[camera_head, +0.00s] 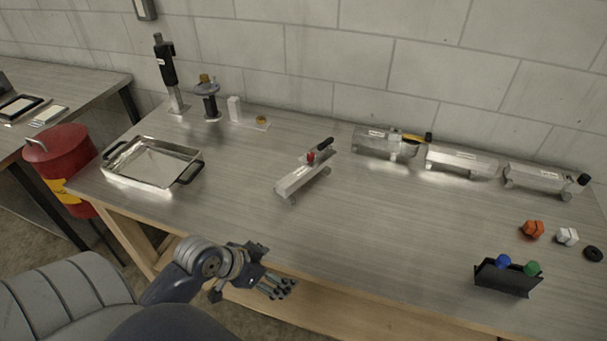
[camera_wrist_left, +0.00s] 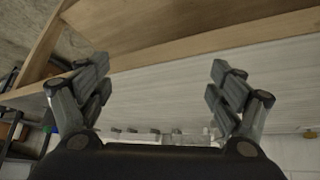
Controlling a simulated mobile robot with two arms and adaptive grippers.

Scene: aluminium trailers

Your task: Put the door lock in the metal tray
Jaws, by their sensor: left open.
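The metal tray (camera_head: 152,179) is a shallow silver tray with black handles, empty, at the left of the table. A silver elongated device (camera_head: 303,179) with a red knob and a black lever lies mid-table. Several similar silver devices stand at the back right, one with a black and yellow lever (camera_head: 384,143). I cannot tell which is the door lock. My left gripper (camera_head: 278,287) is open and empty at the table's front edge, apart from all of them. In the left wrist view its fingers (camera_wrist_left: 158,85) are spread with nothing between. My right gripper is not in view.
A black holder (camera_head: 507,279) with blue and green knobs stands front right, near orange (camera_head: 532,229) and white (camera_head: 567,236) pieces. Upright tools (camera_head: 168,75) stand at the back left. A red bin (camera_head: 66,165) is left of the table. The front middle of the tabletop is clear.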

